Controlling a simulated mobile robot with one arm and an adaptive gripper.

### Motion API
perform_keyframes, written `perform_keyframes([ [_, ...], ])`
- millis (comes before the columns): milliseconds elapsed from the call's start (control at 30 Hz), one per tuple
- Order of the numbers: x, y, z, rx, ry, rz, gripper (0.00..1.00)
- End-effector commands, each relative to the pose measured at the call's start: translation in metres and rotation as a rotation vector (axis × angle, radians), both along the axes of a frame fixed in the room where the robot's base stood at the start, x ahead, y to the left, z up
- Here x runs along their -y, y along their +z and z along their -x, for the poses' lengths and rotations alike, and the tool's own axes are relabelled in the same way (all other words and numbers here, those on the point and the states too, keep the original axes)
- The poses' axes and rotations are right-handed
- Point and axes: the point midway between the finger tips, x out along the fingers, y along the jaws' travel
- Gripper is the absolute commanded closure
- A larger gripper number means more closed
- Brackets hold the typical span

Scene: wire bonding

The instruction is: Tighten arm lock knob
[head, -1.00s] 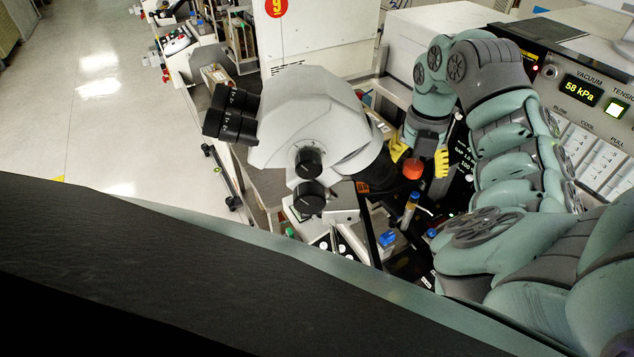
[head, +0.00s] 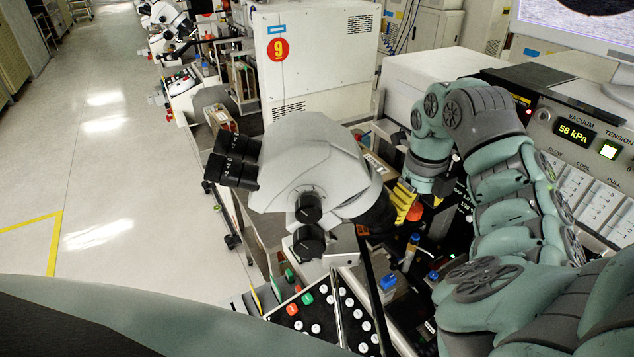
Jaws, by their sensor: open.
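An orange-red knob (head: 414,212) shows just right of the microscope's dark lower barrel, partly covered by a yellow finger; it is likely the arm lock knob. My gripper (head: 418,203) has yellow fingertips and points down at the knob. One yellow finger lies in front of the knob's left side; the other finger is mostly hidden, so I cannot tell whether they touch the knob. The gripper is open. The grey stereo microscope (head: 312,165) with black eyepieces stands left of my gripper.
A control panel reading 58 kPa (head: 577,132) stands right of my arm. A button box (head: 300,312) lies in front of the microscope. A blue-capped item (head: 388,282) and an amber-and-blue bottle (head: 411,250) stand below the knob. The floor at left is clear.

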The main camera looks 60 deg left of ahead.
Motion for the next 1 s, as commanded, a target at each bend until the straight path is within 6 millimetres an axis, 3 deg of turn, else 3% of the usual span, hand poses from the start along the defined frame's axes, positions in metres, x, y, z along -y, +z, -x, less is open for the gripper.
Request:
perform_keyframes([
  [600,0.0003,0.0091,0.0001,-0.004,0.742,0.000,0.30],
  [1000,0.0002,0.0072,-0.0007,-0.002,0.941,-0.001,0.30],
])
